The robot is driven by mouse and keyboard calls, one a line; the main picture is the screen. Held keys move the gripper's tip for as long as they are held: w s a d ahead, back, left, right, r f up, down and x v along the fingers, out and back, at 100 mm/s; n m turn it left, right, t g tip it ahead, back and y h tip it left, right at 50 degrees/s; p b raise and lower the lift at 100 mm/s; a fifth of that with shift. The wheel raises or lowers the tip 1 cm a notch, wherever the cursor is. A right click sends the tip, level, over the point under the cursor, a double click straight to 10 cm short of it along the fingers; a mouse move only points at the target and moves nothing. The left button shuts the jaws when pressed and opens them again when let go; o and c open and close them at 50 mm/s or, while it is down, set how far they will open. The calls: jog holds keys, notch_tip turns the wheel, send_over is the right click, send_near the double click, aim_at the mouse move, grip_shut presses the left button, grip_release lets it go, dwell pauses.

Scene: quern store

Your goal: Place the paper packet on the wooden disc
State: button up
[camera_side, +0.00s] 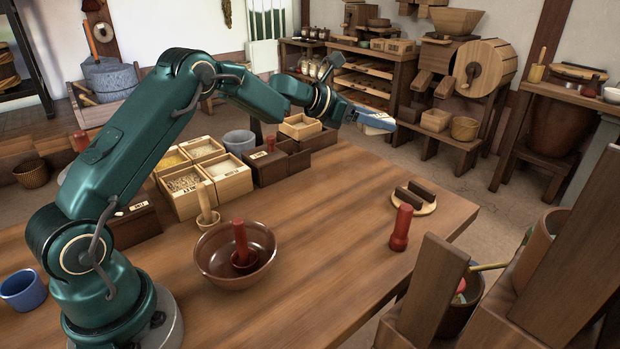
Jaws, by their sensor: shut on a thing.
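My gripper (357,112) is raised above the far side of the table. It is shut on a flat blue and whitish paper packet (378,120), which sticks out to the right of the jaws. The fingertips are small and partly hidden by the packet. The pale wooden disc (429,208) lies flat near the table's right end. Two dark brown bars (409,198) rest side by side on it. The packet is above and apart from the disc, up and to its left in the picture.
A red turned peg (401,228) stands close in front of the disc. A brown bowl (213,268) with a red pestle (240,240) stands mid-table. Grain boxes (186,188) and dark boxes (268,165) line the back. The table (335,215) between bowl and disc is clear.

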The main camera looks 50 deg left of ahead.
jog(key=shift+w+d+f, duration=0.75)
jog(key=shift+d+f, duration=0.9)
jog(key=shift+f, duration=0.1)
jog(key=shift+w+d+f, duration=0.75)
jog(key=shift+d+f, duration=0.9)
jog(key=shift+f, duration=0.15)
jog(key=shift+w+d+f, duration=0.75)
jog(key=shift+d+f, duration=0.9)
jog(key=shift+f, duration=0.1)
jog(key=shift+f, duration=0.55)
jog(key=o, duration=1.3)
